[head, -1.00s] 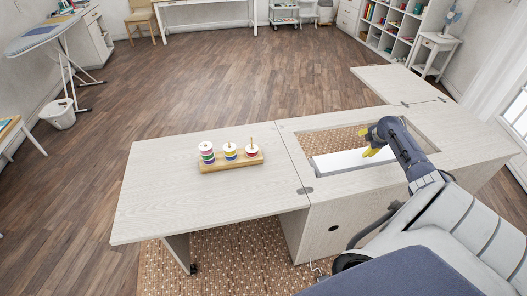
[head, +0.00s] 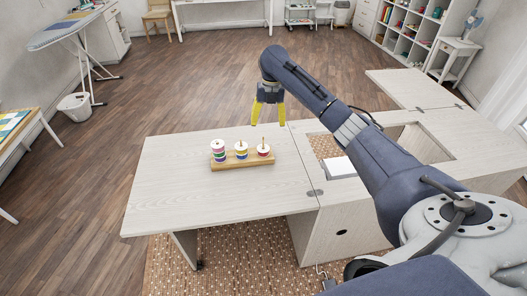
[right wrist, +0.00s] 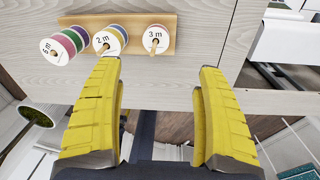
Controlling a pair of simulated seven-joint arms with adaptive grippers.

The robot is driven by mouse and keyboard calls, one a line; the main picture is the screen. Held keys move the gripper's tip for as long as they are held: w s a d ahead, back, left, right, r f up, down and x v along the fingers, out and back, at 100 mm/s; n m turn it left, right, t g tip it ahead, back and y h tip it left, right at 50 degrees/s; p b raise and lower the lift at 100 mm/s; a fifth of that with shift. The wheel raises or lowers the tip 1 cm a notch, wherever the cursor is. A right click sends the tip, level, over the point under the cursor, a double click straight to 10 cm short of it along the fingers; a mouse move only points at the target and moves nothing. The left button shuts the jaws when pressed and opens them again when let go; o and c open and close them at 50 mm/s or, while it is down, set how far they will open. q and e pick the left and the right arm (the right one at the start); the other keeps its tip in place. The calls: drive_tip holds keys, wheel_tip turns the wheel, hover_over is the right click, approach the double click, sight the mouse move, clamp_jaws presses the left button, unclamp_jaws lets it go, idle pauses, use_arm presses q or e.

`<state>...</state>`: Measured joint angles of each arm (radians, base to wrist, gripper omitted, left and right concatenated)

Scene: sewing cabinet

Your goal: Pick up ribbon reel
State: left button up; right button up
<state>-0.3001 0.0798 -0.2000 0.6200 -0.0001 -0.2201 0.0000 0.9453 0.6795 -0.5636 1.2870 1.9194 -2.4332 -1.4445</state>
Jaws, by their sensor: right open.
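Ribbon reels stand on the pegs of a wooden holder (head: 233,164) on the cabinet's left leaf. The left peg has a tall stack (head: 218,151), the middle peg a shorter stack (head: 241,150), and the right peg a low reel (head: 263,150). In the right wrist view their top labels read 6 m on the left stack (right wrist: 64,47), 2 m on the middle one (right wrist: 109,40) and 3 m on the right one (right wrist: 156,40). My right gripper (head: 268,122) is open and empty, pointing down above the leaf's far edge, behind the right reel. My left gripper is not in view.
The cabinet leaf (head: 165,190) is bare around the holder. Right of it is the cabinet's rectangular opening with a white panel (head: 338,167), partly hidden by my right arm. An ironing board (head: 65,30) and a white bin (head: 75,106) stand far left.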

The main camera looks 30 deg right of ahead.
sight(263, 149)
drive_tip(key=shift+w+a+r+n+h, duration=0.2)
drive_tip(key=shift+a+r+n, duration=0.2)
drive_tip(key=shift+r, duration=0.15)
drive_tip(key=shift+w+a+r+n+h, duration=0.1)
drive_tip(key=shift+a+r+n+h, duration=0.1)
drive_tip(key=shift+a+r+n, duration=0.3)
wheel_tip(263, 149, down, 17)
drive_tip(key=shift+r, duration=0.1)
drive_tip(key=shift+c, duration=0.3)
drive_tip(key=c, duration=1.2)
drive_tip(key=shift+o, duration=0.2)
wheel_tip(263, 149, up, 20)
idle(0.3)
